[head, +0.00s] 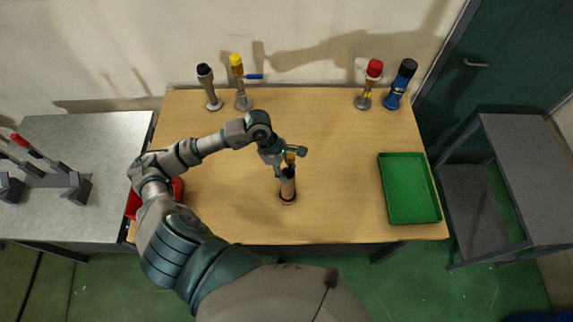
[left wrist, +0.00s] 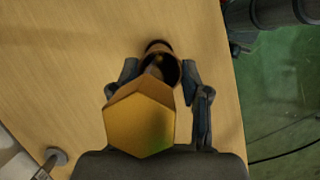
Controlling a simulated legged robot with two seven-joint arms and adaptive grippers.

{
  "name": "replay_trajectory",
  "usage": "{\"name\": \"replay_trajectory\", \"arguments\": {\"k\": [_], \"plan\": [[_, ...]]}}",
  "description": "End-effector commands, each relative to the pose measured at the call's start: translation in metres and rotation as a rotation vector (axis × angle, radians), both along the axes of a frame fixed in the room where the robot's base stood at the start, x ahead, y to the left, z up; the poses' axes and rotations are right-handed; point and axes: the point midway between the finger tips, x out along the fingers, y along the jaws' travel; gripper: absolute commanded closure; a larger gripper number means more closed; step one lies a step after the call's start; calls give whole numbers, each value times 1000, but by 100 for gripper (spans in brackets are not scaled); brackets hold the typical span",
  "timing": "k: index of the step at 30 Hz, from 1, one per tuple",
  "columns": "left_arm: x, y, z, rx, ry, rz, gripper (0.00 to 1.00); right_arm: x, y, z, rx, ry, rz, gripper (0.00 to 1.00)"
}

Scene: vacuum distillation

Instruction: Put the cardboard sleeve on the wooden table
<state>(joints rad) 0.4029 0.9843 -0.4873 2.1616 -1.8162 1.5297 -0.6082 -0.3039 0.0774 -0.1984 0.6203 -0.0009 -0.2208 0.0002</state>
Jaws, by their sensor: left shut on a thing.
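A brown tube, which I take for the cardboard sleeve (head: 288,187), is upright over the middle of the wooden table (head: 335,215). A yellow six-sided piece (left wrist: 141,124) rises from its top, close to the camera in the left wrist view; the tube's dark opening (left wrist: 161,66) shows beyond it. My left gripper (head: 288,165) is at the upper end of the tube, its fingers on either side, shut on it. The yellow piece hides part of the grip. I cannot tell whether the tube's foot touches the table. My right gripper is not in view.
A green tray (head: 409,188) lies on the table's right. Along the back stand a black-topped item (head: 209,88), a yellow-topped one (head: 239,80), a red-topped one (head: 369,84) and a blue one (head: 400,85). A red container (head: 178,187) is partly behind my arm. The table's middle right is clear.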

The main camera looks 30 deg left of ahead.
Motion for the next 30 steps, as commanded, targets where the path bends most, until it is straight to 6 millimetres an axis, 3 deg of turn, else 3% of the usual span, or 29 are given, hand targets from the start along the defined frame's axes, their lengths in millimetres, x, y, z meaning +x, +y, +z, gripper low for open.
{"name": "replay_trajectory", "arguments": {"k": [6,7,9,21,25,30], "plan": [[1,-1,-4,1,-1,2,100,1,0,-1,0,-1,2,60],[1,-1,-5,2,0,1,46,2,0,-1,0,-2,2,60],[0,-1,-4,2,0,1,29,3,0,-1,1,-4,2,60],[1,1,1,2,-4,2,29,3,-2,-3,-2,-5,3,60],[0,10,19,4,-6,3,29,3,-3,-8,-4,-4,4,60],[-3,24,55,2,-7,3,29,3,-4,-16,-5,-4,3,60]]}}
